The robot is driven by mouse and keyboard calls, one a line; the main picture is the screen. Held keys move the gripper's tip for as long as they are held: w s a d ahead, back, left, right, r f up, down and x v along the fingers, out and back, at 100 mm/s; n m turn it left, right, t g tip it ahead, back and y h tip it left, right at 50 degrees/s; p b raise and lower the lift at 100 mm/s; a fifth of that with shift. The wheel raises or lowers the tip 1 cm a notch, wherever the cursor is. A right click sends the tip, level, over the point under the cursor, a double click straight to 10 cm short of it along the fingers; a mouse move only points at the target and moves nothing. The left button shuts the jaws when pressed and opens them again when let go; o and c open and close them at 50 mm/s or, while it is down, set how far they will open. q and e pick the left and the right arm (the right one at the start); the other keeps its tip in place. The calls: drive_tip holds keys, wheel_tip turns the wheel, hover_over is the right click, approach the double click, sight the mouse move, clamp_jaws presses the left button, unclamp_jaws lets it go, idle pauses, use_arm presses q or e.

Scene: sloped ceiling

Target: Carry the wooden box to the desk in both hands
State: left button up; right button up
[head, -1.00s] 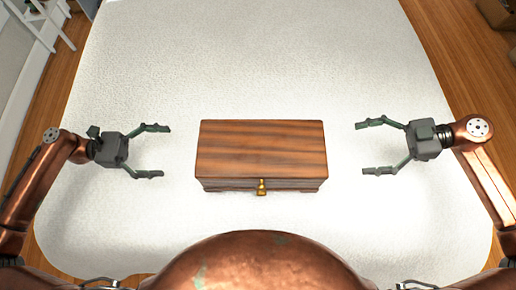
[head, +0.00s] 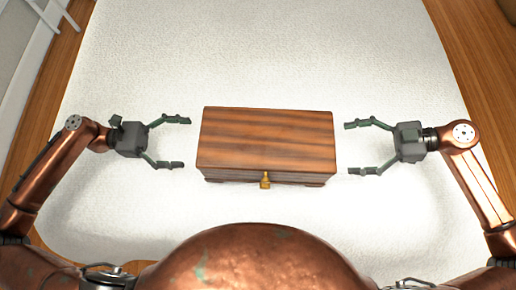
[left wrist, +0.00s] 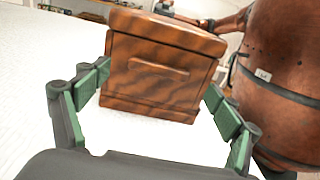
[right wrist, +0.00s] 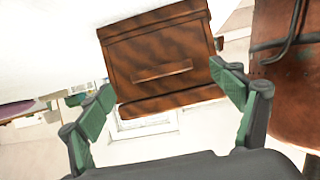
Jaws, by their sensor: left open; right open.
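The wooden box (head: 266,140), brown with dark stripes and a small brass latch on its near side, lies on the white rug in the head view. My left gripper (head: 178,142) is open just left of the box, its fingertips short of the left end. My right gripper (head: 354,148) is open just right of the box, its fingertips close to the right end. In the left wrist view the box end (left wrist: 160,72) with a raised handle strip shows between the open fingers. In the right wrist view the other end (right wrist: 162,68), with a similar strip, shows between the fingers.
The white rug (head: 270,60) is clear around the box. Wooden floor (head: 480,60) runs along both sides. A white ladder-like frame (head: 50,15) stands at the far left. The desk cannot be made out.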

use_arm(q)
drive_tip(key=shift+d, duration=1.65)
use_arm(e)
drive_tip(key=x, duration=0.3)
drive_tip(key=shift+a, duration=0.1)
use_arm(q)
drive_tip(key=shift+c, duration=0.6)
use_arm(e)
drive_tip(key=shift+c, duration=0.6)
use_arm(q)
drive_tip(key=c, duration=2.1)
use_arm(e)
drive_tip(key=c, duration=2.1)
use_arm(q)
drive_tip(key=shift+o, duration=0.2)
drive_tip(key=shift+r, duration=0.3)
use_arm(e)
drive_tip(key=shift+o, duration=0.2)
drive_tip(key=shift+w+r, duration=0.1)
drive_tip(key=shift+r, duration=0.15)
